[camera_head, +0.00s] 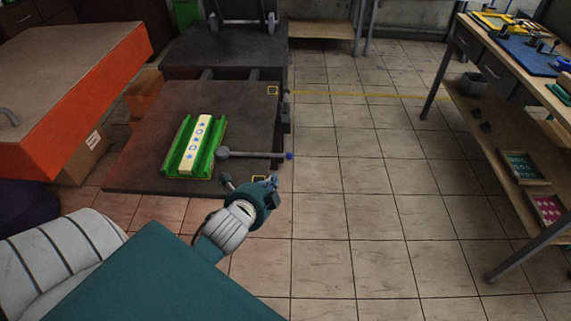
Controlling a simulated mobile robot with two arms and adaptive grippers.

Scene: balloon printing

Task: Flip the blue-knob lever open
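The lever (250,154) is a grey rod with a round grey hub at its left end and a blue knob (289,156) at its right end. It lies roughly level, pointing right, over the right side of the dark machine plate. To its left, a green mold (178,150) holds a cream bar (197,142) with blue symbols. My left gripper (268,183) is just below the lever, in front of the knob and a little left of it. It appears apart from the knob. Its fingers are small and bunched, so their opening is unclear. My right gripper is not in view.
The dark plate (135,165) joins a raised dark block (215,52) behind it. An orange-sided table (110,85) stands at the left. A wooden workbench (505,55) with tools and lower trays is at the right. The tiled floor (375,180) between is clear.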

